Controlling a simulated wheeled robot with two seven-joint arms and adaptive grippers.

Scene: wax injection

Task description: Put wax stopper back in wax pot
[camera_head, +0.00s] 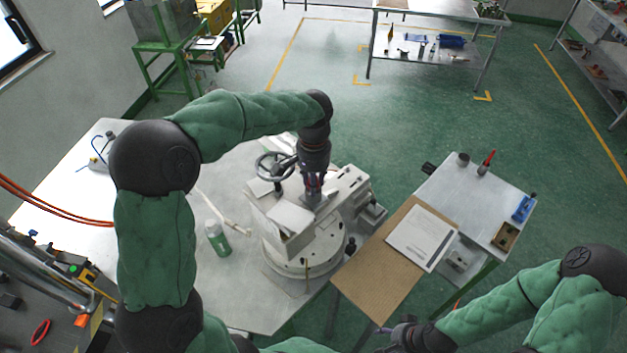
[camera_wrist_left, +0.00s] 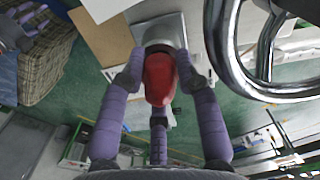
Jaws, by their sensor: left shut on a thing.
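The wax pot (camera_head: 306,262) is the white round-bodied machine on the grey table, with a boxy top and a handwheel (camera_head: 277,166). My left gripper (camera_head: 313,188) is above the machine's top, pointing down. In the left wrist view its purple fingers are closed around a red rounded piece (camera_wrist_left: 160,80), which looks like the wax stopper's grip. The lower end of the stopper is hidden, so I cannot tell whether it is seated in the pot. My right gripper (camera_head: 396,336) is low, near the front of the brown board; its finger opening is unclear.
The handwheel is close beside the left fingers in the wrist view (camera_wrist_left: 265,60). A side table (camera_head: 470,190) at right carries a brown board (camera_head: 385,275), paper (camera_head: 422,237) and small tools.

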